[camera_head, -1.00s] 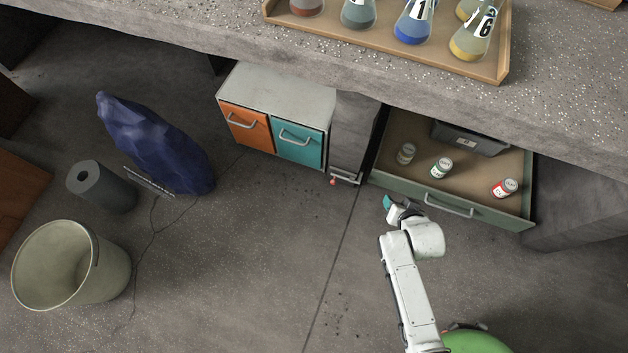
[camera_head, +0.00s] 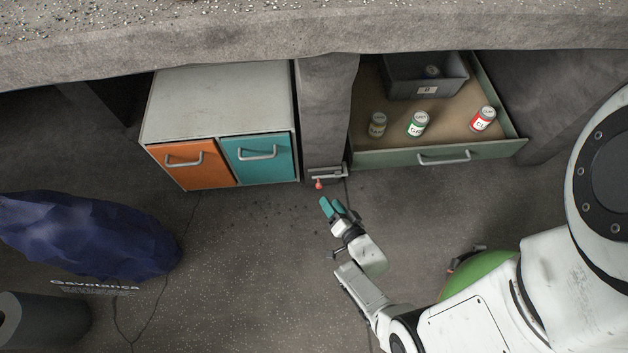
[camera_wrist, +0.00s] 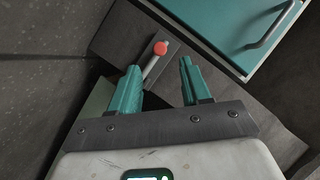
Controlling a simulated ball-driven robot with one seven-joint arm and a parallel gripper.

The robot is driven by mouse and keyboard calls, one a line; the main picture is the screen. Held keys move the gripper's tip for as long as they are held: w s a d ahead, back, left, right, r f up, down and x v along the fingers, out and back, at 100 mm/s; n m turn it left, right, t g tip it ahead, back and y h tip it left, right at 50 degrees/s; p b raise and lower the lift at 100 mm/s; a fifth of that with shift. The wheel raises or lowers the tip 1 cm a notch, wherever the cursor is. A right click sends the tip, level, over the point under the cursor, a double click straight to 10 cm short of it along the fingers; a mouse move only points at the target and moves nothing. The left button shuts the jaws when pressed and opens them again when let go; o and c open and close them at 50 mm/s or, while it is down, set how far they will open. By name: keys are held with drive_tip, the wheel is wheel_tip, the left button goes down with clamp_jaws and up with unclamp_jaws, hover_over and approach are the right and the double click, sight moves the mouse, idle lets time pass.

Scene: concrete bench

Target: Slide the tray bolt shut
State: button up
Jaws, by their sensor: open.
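The bolt (camera_head: 327,171) is a small metal slide on the foot of the concrete pillar, between the cabinet and the open drawer. Its red knob (camera_head: 319,184) hangs at the lower left end. My gripper (camera_head: 332,207) is open and empty, a little below and right of the knob, with teal fingers toward it. In the wrist view the red knob (camera_wrist: 160,48) and its metal stem show just beyond and between the fingertips of my gripper (camera_wrist: 160,68). I see no contact. How far the bolt is slid is too small to tell.
The green-grey drawer (camera_head: 440,153) stands open at right, holding several cans and a dark bin (camera_head: 400,84). The cabinet (camera_head: 218,105) with orange and teal fronts is left of the pillar. A blue rock-like lump (camera_head: 85,235) lies at far left.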

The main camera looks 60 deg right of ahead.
sight(319, 186)
drive_tip(key=shift+b+x, duration=2.45)
drive_tip(key=shift+x, duration=2.25)
drive_tip(key=shift+c, duration=0.2)
drive_tip(key=shift+s, duration=0.1)
clamp_jaws()
